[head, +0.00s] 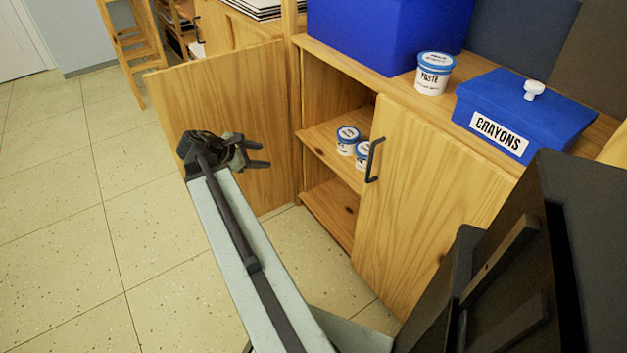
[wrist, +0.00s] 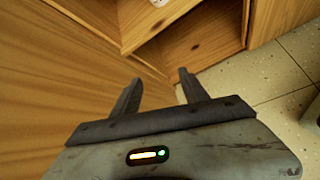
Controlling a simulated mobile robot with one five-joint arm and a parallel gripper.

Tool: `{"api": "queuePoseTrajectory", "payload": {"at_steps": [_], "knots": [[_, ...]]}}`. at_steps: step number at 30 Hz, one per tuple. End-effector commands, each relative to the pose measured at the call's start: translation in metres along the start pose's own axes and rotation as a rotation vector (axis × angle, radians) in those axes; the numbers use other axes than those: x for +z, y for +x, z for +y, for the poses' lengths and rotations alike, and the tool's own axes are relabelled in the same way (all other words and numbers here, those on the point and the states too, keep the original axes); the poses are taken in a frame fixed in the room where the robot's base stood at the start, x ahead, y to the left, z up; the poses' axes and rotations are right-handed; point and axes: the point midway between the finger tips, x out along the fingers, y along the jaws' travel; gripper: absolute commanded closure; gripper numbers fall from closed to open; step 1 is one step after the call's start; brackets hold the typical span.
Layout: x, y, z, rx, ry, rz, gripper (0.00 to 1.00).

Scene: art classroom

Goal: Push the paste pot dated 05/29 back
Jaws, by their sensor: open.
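A white paste pot (head: 433,74) with a blue rim, labelled PASTE, stands upright on the cabinet top. Two smaller-looking white and blue pots, a left one (head: 347,140) and a right one (head: 363,154), stand on the cabinet's inner shelf; the right one is partly hidden by the door and handle. The dates on the pots are too small to read. My gripper (head: 262,154) is open and empty, in front of the open left door, left of the shelf pots. In the wrist view its two fingers (wrist: 158,92) are apart with nothing between them.
The left cabinet door (head: 225,115) is swung open; the right door (head: 430,205) with a black handle (head: 374,160) covers the other side. A blue CRAYONS box (head: 520,105) and a large blue bin (head: 385,35) stand on top. The floor at left is clear.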

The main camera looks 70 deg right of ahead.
Motion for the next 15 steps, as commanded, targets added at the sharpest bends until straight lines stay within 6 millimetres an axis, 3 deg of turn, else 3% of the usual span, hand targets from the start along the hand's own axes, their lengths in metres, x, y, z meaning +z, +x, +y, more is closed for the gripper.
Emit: {"api": "queuePoseTrajectory", "payload": {"at_steps": [1,3,6,10,15], "knots": [[0.004,0.053,-0.016,-0.01,-0.068,-0.075,0.48],[0.034,0.09,-0.024,-0.025,-0.178,-0.172,0.48],[0.068,0.124,-0.033,-0.057,-0.3,-0.271,0.48],[0.092,0.141,-0.039,-0.085,-0.384,-0.333,0.48],[0.099,0.141,-0.038,-0.09,-0.4,-0.342,0.48]]}}
